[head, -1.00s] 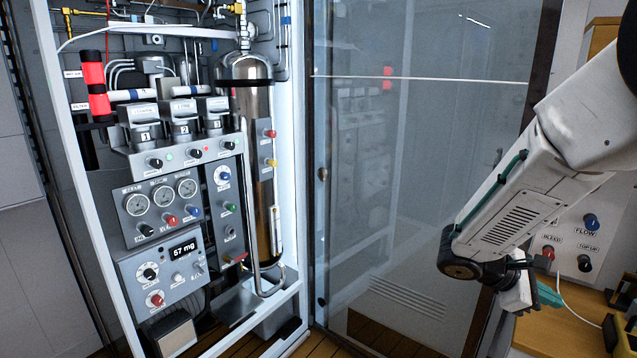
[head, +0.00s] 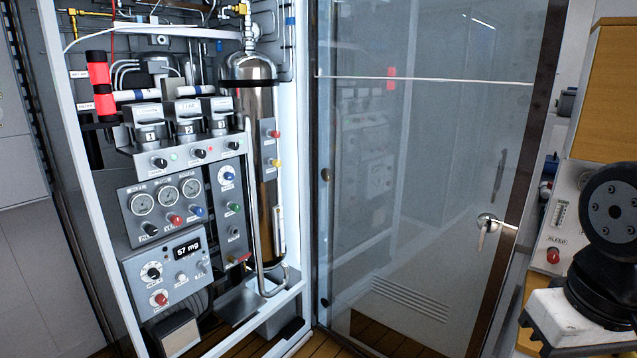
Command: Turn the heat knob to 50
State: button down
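The fill panel's lower control box (head: 165,275) stands in the open cabinet at left, with a display reading "57 mg" (head: 187,248). A black knob on a white round scale (head: 151,271) sits left of the display. A blue knob on a white round scale (head: 227,175) sits higher, right of the gauges. The labels are too small to read, so I cannot tell which knob is the heat knob or its setting. My gripper is out of view; only part of my arm shows at the lower right, well away from the panel.
The cabinet's glass door (head: 420,180) stands open to the right of the panel, with a handle (head: 488,222) near its outer edge. A tall steel cylinder (head: 255,110) stands beside the controls. A side panel with a red knob (head: 553,256) is at right. Wooden floor shows below.

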aim_at(153, 273)
jog(key=u, duration=1.05)
jog(key=k, duration=0.6)
jog(key=u, duration=0.55)
jog(key=i, duration=1.1)
jog(key=z, duration=0.45)
